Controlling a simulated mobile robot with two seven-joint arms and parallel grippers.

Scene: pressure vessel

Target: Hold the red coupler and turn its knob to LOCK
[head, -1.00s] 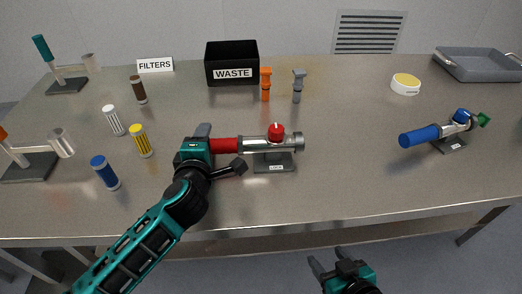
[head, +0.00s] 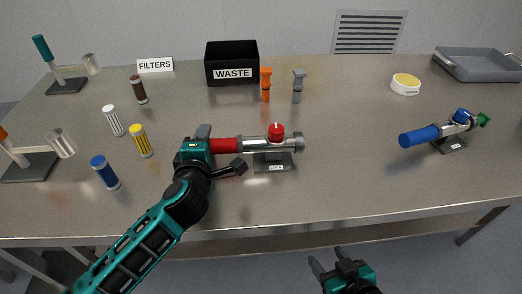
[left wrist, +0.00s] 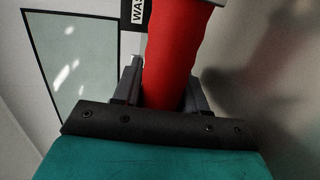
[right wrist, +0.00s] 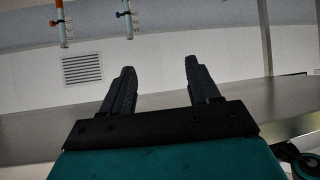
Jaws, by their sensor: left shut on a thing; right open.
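The red coupler (head: 225,145) lies level on a dark stand near the middle of the table. It has a red handle at the left, a silver body and a round red knob (head: 276,131) on top with a white mark. My left gripper (head: 222,150) is shut on the red handle. In the left wrist view the handle (left wrist: 172,60) stands between the fingers. My right gripper (head: 331,264) is open and empty in front of the table's front edge, below and right of the coupler. Its two spread fingers show in the right wrist view (right wrist: 160,88). The stand's label is too small to read.
A blue coupler (head: 420,136) sits on a stand at the right. Orange (head: 265,84) and grey (head: 298,86) pieces stand behind the red coupler, near the black WASTE bin (head: 231,64). Several filters stand at the left. The table front, right of the red coupler, is clear.

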